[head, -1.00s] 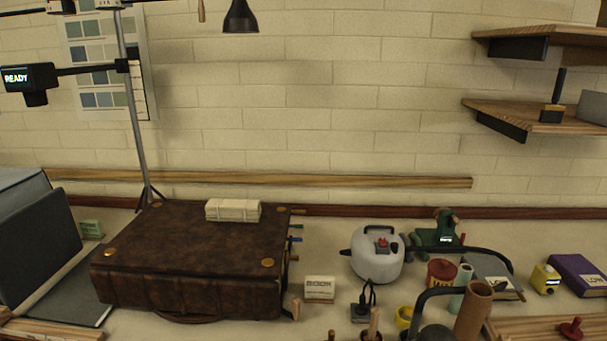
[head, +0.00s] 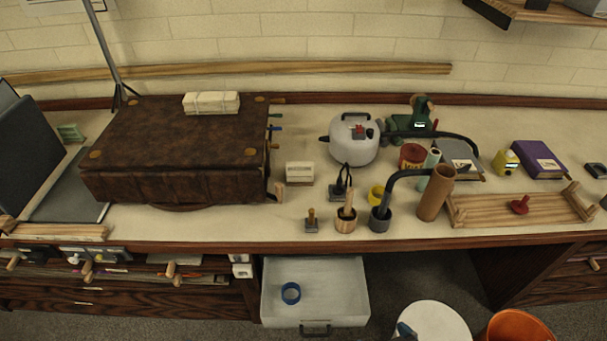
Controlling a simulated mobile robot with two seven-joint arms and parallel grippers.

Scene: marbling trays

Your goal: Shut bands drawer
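A pale grey drawer (head: 340,307) stands pulled out under the bench's front edge, in the lower middle of the head view. A blue ring (head: 291,293), like a roll of tape or a band, lies inside it towards the left. The drawer's dark handle (head: 316,329) is on its front, near the bottom of the picture. I cannot read any label that names it the bands drawer. Neither of my grippers shows in the head view.
A white round container (head: 432,318) and an orange bucket (head: 520,326) stand right of the drawer. Wooden drawers (head: 130,300) are at left. The bench top holds a brown leather case (head: 180,140), a grey-white kettle-like vessel (head: 354,145) and stamps near the front edge.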

